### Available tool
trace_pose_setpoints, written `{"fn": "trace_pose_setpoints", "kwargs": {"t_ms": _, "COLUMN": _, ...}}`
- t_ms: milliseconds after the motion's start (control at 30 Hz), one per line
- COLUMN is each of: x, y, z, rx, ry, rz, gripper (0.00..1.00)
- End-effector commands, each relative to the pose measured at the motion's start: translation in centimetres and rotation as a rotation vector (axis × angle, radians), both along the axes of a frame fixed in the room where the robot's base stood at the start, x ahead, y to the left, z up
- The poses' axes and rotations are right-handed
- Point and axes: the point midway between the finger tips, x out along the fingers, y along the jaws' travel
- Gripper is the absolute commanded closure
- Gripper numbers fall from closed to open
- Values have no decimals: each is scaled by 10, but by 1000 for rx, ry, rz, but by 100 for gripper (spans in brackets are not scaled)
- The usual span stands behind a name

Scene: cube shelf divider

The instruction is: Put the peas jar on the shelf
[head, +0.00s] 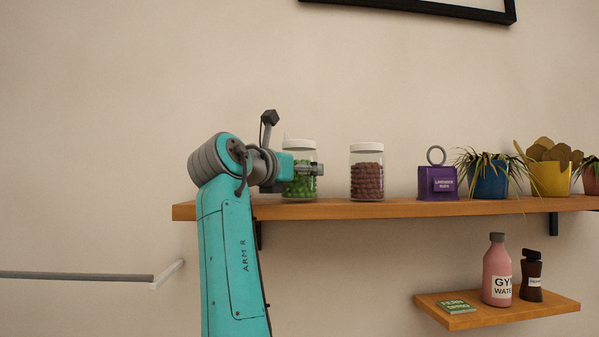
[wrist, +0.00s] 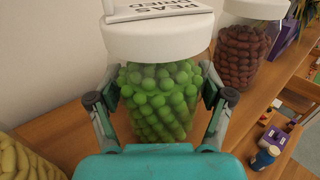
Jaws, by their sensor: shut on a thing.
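The peas jar (head: 297,186) is clear, with green peas inside and a white lid. It stands upright at the left part of the wooden shelf (head: 330,211), its base at about the level of the shelf top; I cannot tell if it touches. In the wrist view the peas jar (wrist: 160,88) fills the middle, with a label reading peas on its lid. My gripper (head: 312,169) is shut on the jar, and the wrist view shows its fingers (wrist: 160,100) on both sides of the glass. My arm hides part of the jar and shelf in the head view.
A jar of brown-red beans (head: 367,179) stands right of the peas jar with a gap between. Further right are a purple box (head: 437,184) and potted plants (head: 488,180). A jar of pale yellow contents (wrist: 22,160) is at lower left in the wrist view. A smaller shelf (head: 520,308) hangs below.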

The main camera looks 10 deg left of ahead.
Motion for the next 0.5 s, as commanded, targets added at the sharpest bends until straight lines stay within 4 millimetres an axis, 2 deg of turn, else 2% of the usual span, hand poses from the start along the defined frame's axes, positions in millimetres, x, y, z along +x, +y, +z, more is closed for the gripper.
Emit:
{"fn": "trace_pose_setpoints", "kwargs": {"t_ms": 367, "x": -1, "y": 0, "z": -3, "rx": 1, "ry": -4, "rz": 0, "gripper": 76}}
{"fn": "trace_pose_setpoints", "kwargs": {"t_ms": 400, "x": 0, "y": 0, "z": -4, "rx": 1, "ry": -1, "rz": 0, "gripper": 16}}
{"fn": "trace_pose_setpoints", "kwargs": {"t_ms": 467, "x": 0, "y": 0, "z": -4, "rx": 1, "ry": -1, "rz": 0, "gripper": 1}}
{"fn": "trace_pose_setpoints", "kwargs": {"t_ms": 500, "x": 0, "y": 0, "z": -4, "rx": 1, "ry": -1, "rz": 0, "gripper": 0}}
